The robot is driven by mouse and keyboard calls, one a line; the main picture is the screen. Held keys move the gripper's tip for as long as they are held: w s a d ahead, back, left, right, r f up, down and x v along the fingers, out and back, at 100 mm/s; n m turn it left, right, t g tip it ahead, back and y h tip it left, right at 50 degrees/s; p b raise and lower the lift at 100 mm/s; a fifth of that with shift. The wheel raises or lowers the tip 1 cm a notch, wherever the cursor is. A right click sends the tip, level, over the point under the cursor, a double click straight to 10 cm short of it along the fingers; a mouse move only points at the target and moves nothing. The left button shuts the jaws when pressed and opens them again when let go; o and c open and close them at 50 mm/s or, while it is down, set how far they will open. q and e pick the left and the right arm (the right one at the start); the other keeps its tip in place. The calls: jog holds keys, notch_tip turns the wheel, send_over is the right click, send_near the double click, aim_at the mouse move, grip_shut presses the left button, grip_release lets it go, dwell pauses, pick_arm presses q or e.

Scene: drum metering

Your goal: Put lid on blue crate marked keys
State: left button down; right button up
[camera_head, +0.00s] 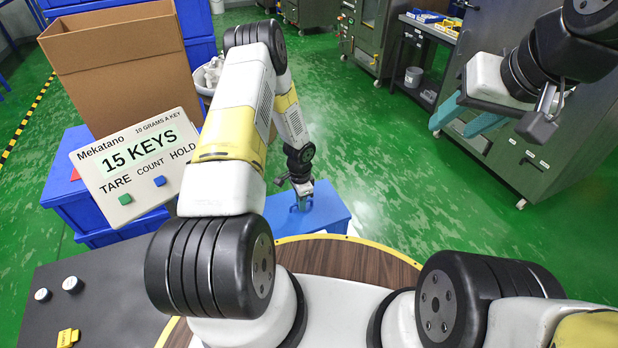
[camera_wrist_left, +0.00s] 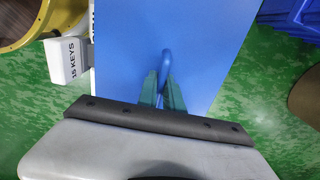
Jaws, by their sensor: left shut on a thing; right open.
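A flat blue lid (camera_wrist_left: 205,45) with a blue loop handle (camera_wrist_left: 165,62) fills the middle of the left wrist view. My left gripper (camera_wrist_left: 163,90) is shut on that handle. In the head view the blue lid (camera_head: 327,212) shows just past the round table, with my left gripper (camera_head: 302,196) above it. A narrow pale strip with dark lettering runs along the lid's left edge in the wrist view. The crate body is mostly hidden, so I cannot tell whether the lid rests on it. My right gripper (camera_head: 453,128) is open and empty at the upper right.
A round wooden table (camera_head: 345,252) with a yellow rim is in front of me. A display panel (camera_head: 140,165) reads 15 KEYS, beside blue crates (camera_head: 75,205) and a cardboard box (camera_head: 120,60). A grey cabinet (camera_head: 545,150) stands at right. Green floor lies between.

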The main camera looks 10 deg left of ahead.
pick_arm(q)
jog(key=c, duration=0.9)
grip_release()
jog(key=shift+r, duration=0.1)
jog(key=shift+r, duration=3.4)
